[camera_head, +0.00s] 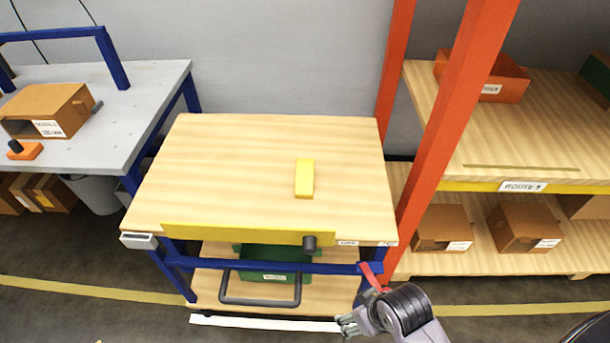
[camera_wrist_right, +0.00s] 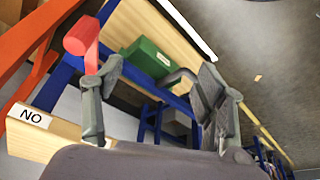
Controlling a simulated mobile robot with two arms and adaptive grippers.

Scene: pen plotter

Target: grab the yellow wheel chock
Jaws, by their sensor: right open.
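The yellow wheel chock (camera_head: 304,178) is a small yellow block lying on the wooden top of the cart (camera_head: 220,150), right of its middle. My right gripper (camera_head: 349,325) is low in front of the cart's right front corner, apart from the chock and below the top. In the right wrist view its two fingers (camera_wrist_right: 158,105) are spread wide with nothing between them. The chock does not show in that view. My left gripper is not in view.
The cart has a yellow front edge strip (camera_head: 248,234), a dark handle (camera_head: 260,303) and a green bin (camera_head: 272,262) below. An orange upright (camera_head: 450,130) and a wooden shelf (camera_head: 535,125) stand at right. A grey bench (camera_head: 140,95) stands at left.

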